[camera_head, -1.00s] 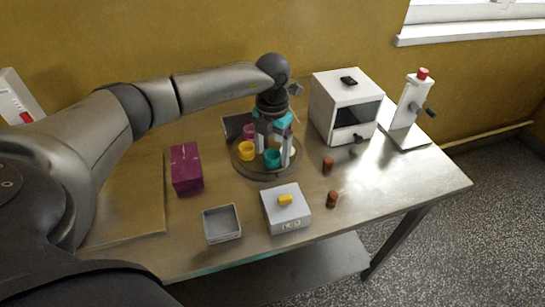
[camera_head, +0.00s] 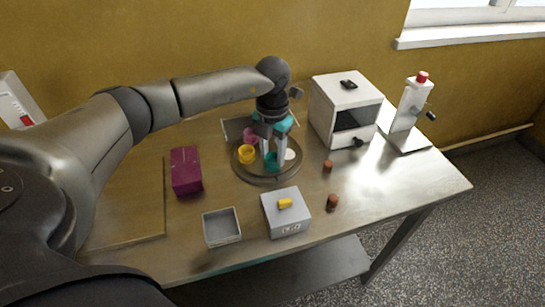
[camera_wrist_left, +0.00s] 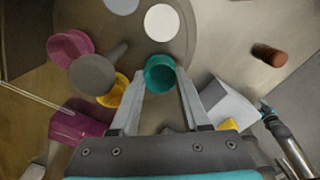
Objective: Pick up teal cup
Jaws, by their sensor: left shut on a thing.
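The teal cup (camera_head: 271,162) stands on a round dark tray (camera_head: 262,178) in the middle of the table. My left gripper (camera_head: 271,158) points down at it, and its fingers are shut on the cup from both sides. In the left wrist view the teal cup (camera_wrist_left: 160,73) sits between the fingertips (camera_wrist_left: 160,78), with its open mouth showing. A yellow cup (camera_head: 246,154) and a magenta cup (camera_head: 250,136) are on the tray to its left.
A white oven (camera_head: 345,108) is behind right.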

